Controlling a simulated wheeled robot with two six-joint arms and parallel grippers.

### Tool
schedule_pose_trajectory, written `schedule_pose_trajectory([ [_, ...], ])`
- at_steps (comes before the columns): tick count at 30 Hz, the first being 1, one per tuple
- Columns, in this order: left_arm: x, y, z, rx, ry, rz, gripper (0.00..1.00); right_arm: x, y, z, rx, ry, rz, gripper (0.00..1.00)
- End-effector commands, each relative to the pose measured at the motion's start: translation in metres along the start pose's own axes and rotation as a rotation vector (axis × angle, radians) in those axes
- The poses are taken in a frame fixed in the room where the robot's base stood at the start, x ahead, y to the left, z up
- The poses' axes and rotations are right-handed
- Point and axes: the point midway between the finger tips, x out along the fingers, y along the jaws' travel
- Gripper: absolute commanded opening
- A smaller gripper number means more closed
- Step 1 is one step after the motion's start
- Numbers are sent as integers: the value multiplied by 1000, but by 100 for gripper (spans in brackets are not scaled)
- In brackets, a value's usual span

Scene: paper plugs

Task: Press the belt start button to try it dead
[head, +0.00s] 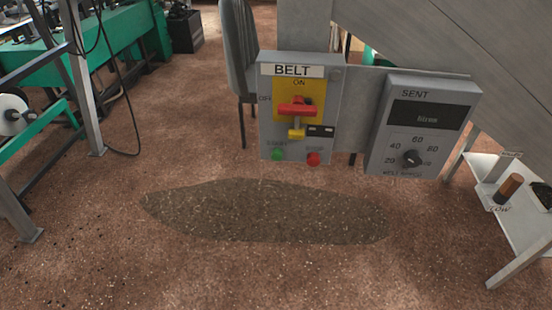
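The belt control box (268,126) is a grey panel labelled BELT, mounted in front of a grey metal structure. The green start button (278,155) is at its lower left, under the word START. The red stop button (313,159) is at its lower right. Above them a red switch handle (298,108) sits on a yellow plate, with ON above and OFF at its left. A small yellow piece (296,133) hangs below the handle; it looks like a padlock. Neither of my grippers is in view.
A grey SENT box (375,150) with a dark display and dial is right of the belt box. A white low table (522,225) stands at right. A chair (238,50) is behind. A dark patch (265,212) marks the open floor. Green machinery (100,50) is at left.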

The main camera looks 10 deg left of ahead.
Motion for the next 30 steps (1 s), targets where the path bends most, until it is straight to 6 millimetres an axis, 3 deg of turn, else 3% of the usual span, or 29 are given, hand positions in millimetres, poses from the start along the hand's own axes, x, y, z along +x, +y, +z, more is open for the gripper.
schedule_pose_trajectory([
  [1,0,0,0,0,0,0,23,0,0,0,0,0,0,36],
  [5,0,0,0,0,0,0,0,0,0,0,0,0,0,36],
  [30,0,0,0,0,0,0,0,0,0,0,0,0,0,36],
])
